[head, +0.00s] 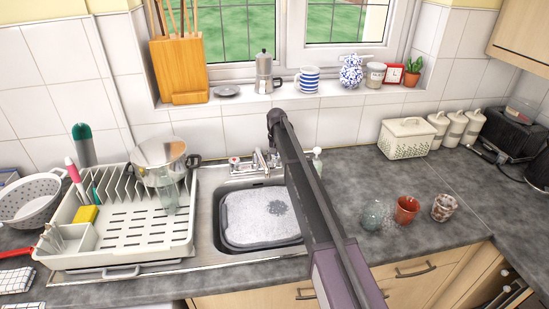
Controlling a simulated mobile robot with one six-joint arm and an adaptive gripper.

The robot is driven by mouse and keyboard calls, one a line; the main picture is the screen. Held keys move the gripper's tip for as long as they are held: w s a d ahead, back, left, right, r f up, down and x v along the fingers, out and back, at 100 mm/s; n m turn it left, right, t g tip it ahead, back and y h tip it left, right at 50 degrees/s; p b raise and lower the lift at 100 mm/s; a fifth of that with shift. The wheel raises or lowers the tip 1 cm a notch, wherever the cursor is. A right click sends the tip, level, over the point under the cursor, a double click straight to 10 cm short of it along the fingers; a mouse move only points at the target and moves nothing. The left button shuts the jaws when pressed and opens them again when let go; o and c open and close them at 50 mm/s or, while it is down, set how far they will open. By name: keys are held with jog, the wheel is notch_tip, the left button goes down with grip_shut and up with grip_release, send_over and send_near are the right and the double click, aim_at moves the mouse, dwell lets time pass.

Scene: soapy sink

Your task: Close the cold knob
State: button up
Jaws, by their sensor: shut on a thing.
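The tap (262,160) stands at the back of the sink, in front of the tiled wall. A knob with a red mark (234,161) sits to the left of the spout. I cannot make out the cold knob; my arm crosses the area right of the spout and covers part of it. My arm runs from the bottom right up to a dark joint above the tap. My gripper does not show in this view; whatever is behind the arm is hidden.
A dish rack (120,245) with a pan and a glass stands left. A soap bottle (317,161) is behind the arm's right side. Cups, including a red one (406,209), stand on the right worktop.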

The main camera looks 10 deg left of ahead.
jog(key=shift+s+m, duration=0.2)
jog(key=shift+m, duration=0.1)
jog(key=o, duration=1.1)
jog(key=shift+w, duration=0.1)
jog(key=shift+r, duration=0.1)
